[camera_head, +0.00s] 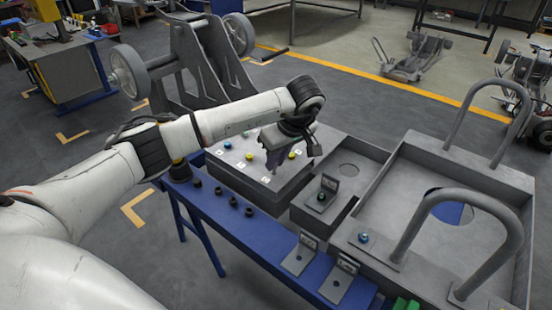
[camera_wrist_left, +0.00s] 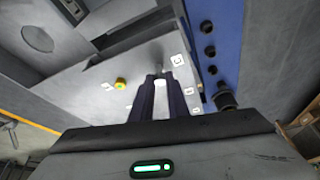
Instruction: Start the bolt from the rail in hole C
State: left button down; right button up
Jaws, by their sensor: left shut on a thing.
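The grey block (camera_head: 262,186) has a light top with several small white label tiles and colored bolt heads. My left gripper (camera_head: 274,150) points down over this top and is shut. In the left wrist view, the dark fingers (camera_wrist_left: 163,98) close around a thin pale piece, apparently the bolt (camera_wrist_left: 159,70); most of it is hidden between them. A label that looks like C (camera_wrist_left: 178,60) lies just beside the fingertips. I cannot tell whether the bolt's tip touches a hole; hole C itself is hidden. The blue rail (camera_wrist_left: 228,25) carries several black round pieces. My right gripper is not in view.
A yellow bolt head (camera_wrist_left: 120,84) stands close to the fingers. A blue one (camera_head: 228,144) sits farther left. Grey trays with tall tube handles (camera_head: 483,205) stand at right. Upright brackets (camera_head: 340,280) stand on the blue bench in front.

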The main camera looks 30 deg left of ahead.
pick_arm(q)
jog(key=shift+f, duration=0.1)
dwell(0.3)
jog(key=shift+f+b, duration=0.35)
jog(key=shift+f, duration=0.35)
jog(key=shift+s+a+m+p, duration=0.15)
jog(key=shift+m+p, duration=0.15)
jog(key=shift+m, duration=0.5)
jog(key=shift+m+t+h, duration=0.3)
jog(key=shift+m+t, duration=0.2)
jog(key=shift+m, duration=0.3)
jog(key=shift+s+m+t+h, duration=0.1)
jog(key=shift+m+t+h, duration=0.25)
jog(key=shift+m, duration=0.65)
